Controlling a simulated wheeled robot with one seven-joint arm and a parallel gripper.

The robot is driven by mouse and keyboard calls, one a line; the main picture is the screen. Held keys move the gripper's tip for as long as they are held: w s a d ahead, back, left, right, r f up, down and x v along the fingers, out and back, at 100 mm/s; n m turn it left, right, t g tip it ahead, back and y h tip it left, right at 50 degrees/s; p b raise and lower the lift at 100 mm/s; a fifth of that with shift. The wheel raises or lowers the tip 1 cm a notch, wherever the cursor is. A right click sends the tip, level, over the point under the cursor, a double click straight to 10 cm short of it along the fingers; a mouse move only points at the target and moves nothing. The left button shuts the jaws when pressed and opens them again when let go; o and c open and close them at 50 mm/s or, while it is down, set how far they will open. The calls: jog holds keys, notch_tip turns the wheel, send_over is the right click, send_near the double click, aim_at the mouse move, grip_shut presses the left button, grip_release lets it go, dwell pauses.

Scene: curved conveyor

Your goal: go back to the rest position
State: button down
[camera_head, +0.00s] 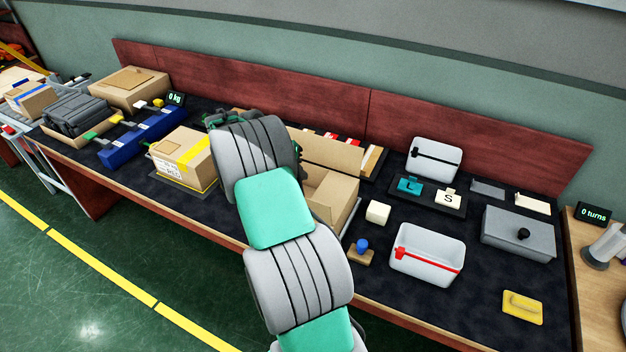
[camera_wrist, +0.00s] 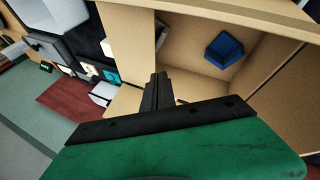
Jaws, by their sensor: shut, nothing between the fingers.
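My gripper (camera_wrist: 157,92) shows in the wrist view with its dark fingers together and nothing between them. It is over or beside an open cardboard box (camera_wrist: 280,75), with a blue block (camera_wrist: 225,50) lying inside. In the head view my arm reaches over the table, and the gripper itself is hidden behind the arm. The open cardboard box (camera_head: 337,192) stands just right of the arm. I cannot tell whether the gripper touches the box.
A taped carton (camera_head: 183,160) stands left of the arm. A red-brown panel (camera_head: 420,115) backs the table.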

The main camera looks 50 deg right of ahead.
jog(key=w+a+r+n+t, duration=0.1)
jog(key=w+a+r, duration=0.1)
jog(key=a+r, duration=0.1)
jog(key=w+a+r+n, duration=0.1)
jog(key=w+a+r, duration=0.1)
jog(key=a, duration=0.2)
jog(key=w+a+r+t, duration=0.1)
jog(key=w+a+r, duration=0.1)
jog(key=a+r, duration=0.1)
jog(key=shift+a+r+n+t+y, duration=0.15)
jog(key=shift+a+r+n, duration=0.05)
jog(key=shift+a, duration=0.2)
jog(key=shift+a+r+n+t+y, duration=0.15)
jog(key=shift+a+n, duration=0.05)
jog(key=shift+a, duration=0.2)
jog(key=s+a+r+n+t+y, duration=0.2)
jog(key=s+a+r+n, duration=0.15)
jog(key=a, duration=0.75)
jog(key=s+a+f+n+t+y, duration=0.1)
jog(key=s+a+n+y, duration=0.2)
jog(key=s+a, duration=1.1)
jog(key=shift+a+f+n+t, duration=0.35)
jog(key=shift+a+n+t, duration=0.05)
jog(key=shift+a+n, duration=0.75)
